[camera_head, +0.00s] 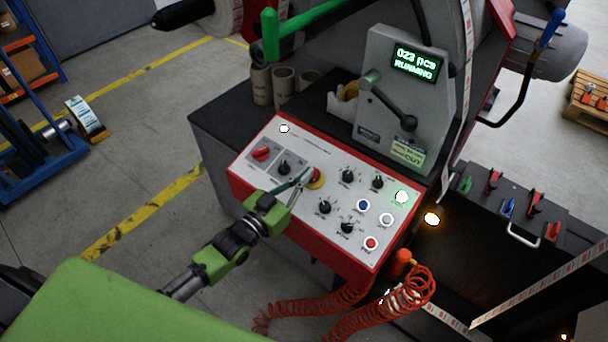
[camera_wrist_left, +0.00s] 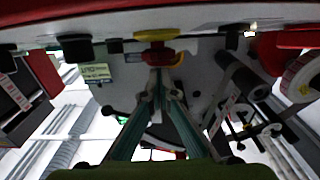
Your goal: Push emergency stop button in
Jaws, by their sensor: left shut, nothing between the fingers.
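The emergency stop button (camera_head: 317,174) is a red knob on a yellow collar, on the light control panel (camera_head: 330,150) with the red frame. It also shows in the left wrist view (camera_wrist_left: 158,57), with the yellow collar behind it. My left gripper (camera_head: 305,175) is shut and empty, its tips right at the knob's left side in the head view. In the left wrist view the closed fingertips (camera_wrist_left: 159,78) line up with the knob; I cannot tell whether they touch it. My right gripper is not in view.
Several black knobs and coloured buttons sit around the stop button, with a red switch (camera_head: 261,153) at left. The display (camera_head: 415,62) reads "023 pcs RUNNING" and a green button (camera_head: 401,197) is lit. A coiled orange hose (camera_head: 410,290) hangs below the panel.

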